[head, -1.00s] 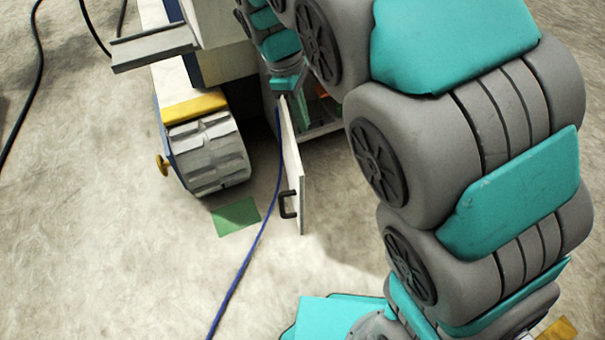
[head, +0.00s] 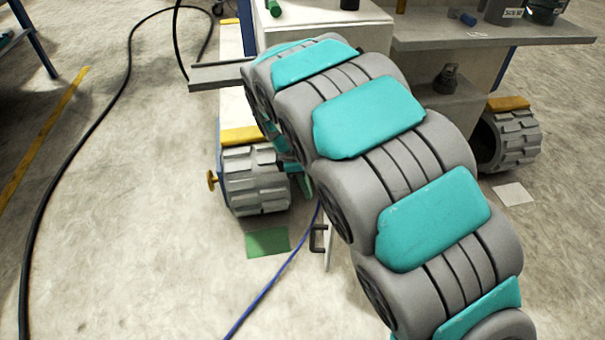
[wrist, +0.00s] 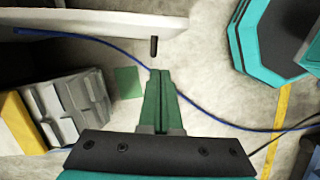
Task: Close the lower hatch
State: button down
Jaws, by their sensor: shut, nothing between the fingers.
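The lower hatch (head: 329,252) is a white panel standing open. In the head view only its outer edge and its black handle (head: 318,238) show; my arm hides the rest and the opening. In the wrist view the hatch (wrist: 90,26) runs as a pale panel across the top left, with its dark handle (wrist: 154,46) sticking out below its edge. My gripper (wrist: 160,74) has green fingers pressed together, empty. Its tips are just below the handle in the picture; whether they touch it I cannot tell. In the head view the gripper is mostly hidden behind my arm.
A blue cable (head: 262,292) runs on the floor past the hatch. A grey treaded wheel (head: 256,180) with a yellow block stands left of it, near a green floor patch (head: 267,242). A grey ledge (head: 222,75) juts out left. Floor in front is open.

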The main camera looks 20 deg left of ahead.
jog(key=shift+w+d+f, duration=0.2)
jog(key=shift+d+f, duration=0.1)
jog(key=shift+d, duration=0.4)
jog(key=shift+w+d+f, duration=0.25)
jog(key=shift+d+f, duration=0.05)
jog(key=shift+d, duration=0.45)
jog(key=shift+w+d+f, duration=0.2)
jog(key=shift+d+f, duration=0.1)
jog(key=shift+d, duration=0.4)
